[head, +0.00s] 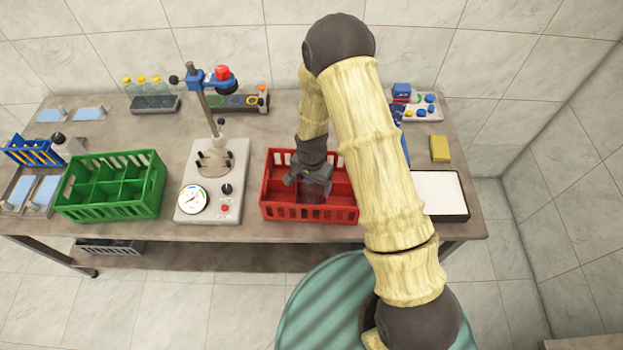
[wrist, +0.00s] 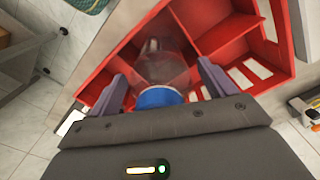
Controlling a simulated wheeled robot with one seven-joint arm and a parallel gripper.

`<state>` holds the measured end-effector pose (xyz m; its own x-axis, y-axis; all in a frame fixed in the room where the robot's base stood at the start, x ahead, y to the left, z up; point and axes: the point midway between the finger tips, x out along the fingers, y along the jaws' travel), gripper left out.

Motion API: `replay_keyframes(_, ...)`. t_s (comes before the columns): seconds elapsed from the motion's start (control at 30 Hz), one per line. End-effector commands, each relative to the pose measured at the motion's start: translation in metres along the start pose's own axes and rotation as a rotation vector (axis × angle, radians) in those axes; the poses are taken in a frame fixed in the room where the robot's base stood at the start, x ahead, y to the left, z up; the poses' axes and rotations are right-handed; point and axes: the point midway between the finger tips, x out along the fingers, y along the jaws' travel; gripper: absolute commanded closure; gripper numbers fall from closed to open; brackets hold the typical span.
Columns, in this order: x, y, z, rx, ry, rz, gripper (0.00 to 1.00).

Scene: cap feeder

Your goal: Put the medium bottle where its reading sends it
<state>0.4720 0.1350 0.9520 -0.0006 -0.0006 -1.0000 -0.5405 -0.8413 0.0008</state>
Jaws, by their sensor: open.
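A clear bottle (wrist: 165,66) with a blue cap (wrist: 158,97) is in a compartment of the red crate (head: 310,213), as the wrist view shows. The crate's red walls (wrist: 231,38) surround it. Whether it is the medium bottle cannot be told by size here. My gripper (head: 310,180) is over the crate in the head view. In the wrist view my gripper (wrist: 164,80) is open, one finger on each side of the bottle near its cap. The tester (head: 212,180) with a round dial (head: 193,200) stands left of the red crate; its reading is too small to tell.
A green divided crate (head: 110,205) stands left of the tester. Behind are a dark panel with coloured rings (head: 235,101) and a tray of small yellow-topped items (head: 155,104). A white tray (head: 440,190) and yellow block (head: 440,149) lie right. My arm hides part of the table.

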Motion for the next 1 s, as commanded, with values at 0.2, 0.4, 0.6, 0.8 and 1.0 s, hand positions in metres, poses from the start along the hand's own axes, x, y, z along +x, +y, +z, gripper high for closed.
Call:
replay_keyframes(0.2, -0.010, -0.001, -0.001, 0.000, 0.002, -0.003, 0.17)
replay_keyframes(0.4, -0.033, -0.001, -0.001, 0.000, 0.002, -0.003, 0.17)
replay_keyframes(0.6, -0.060, -0.001, -0.001, 0.000, 0.004, -0.004, 0.17)
replay_keyframes(0.8, -0.089, -0.001, -0.001, 0.000, 0.003, -0.004, 0.17)
replay_keyframes(1.0, -0.114, -0.001, -0.001, 0.000, 0.002, -0.003, 0.17)
